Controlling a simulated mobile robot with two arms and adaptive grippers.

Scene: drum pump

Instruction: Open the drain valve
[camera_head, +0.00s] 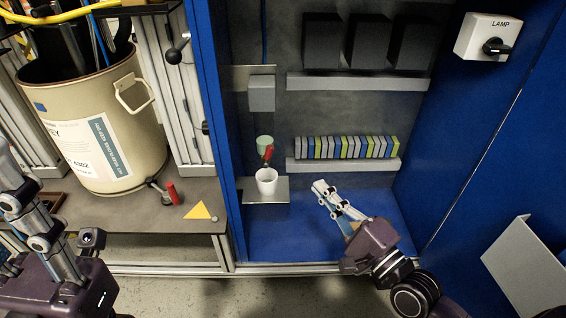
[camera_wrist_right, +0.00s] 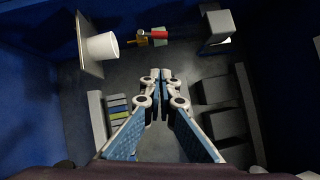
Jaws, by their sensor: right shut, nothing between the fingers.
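A small valve with a red handle (camera_head: 268,153) sits in the blue cabinet, just above a white cup (camera_head: 267,181) on a small shelf (camera_head: 290,188). In the right wrist view, the red handle (camera_wrist_right: 155,34) with a brass-coloured part beside it shows at the top, right of the white cup (camera_wrist_right: 102,46). Another red-handled valve (camera_head: 171,193) is at the drum's foot. My right gripper (camera_head: 319,187) is shut and empty inside the cabinet, right of the cup and apart from it; its fingertips (camera_wrist_right: 161,73) meet. My left gripper (camera_head: 40,235) is at the lower left, partly cut off.
A beige drum (camera_head: 150,140) stands on the bench at left, near a yellow triangle (camera_head: 198,210). Terminal blocks (camera_head: 345,147) line a ledge right of the cup. The open blue door (camera_head: 480,150) bounds the right side. The cabinet floor (camera_head: 300,240) is clear.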

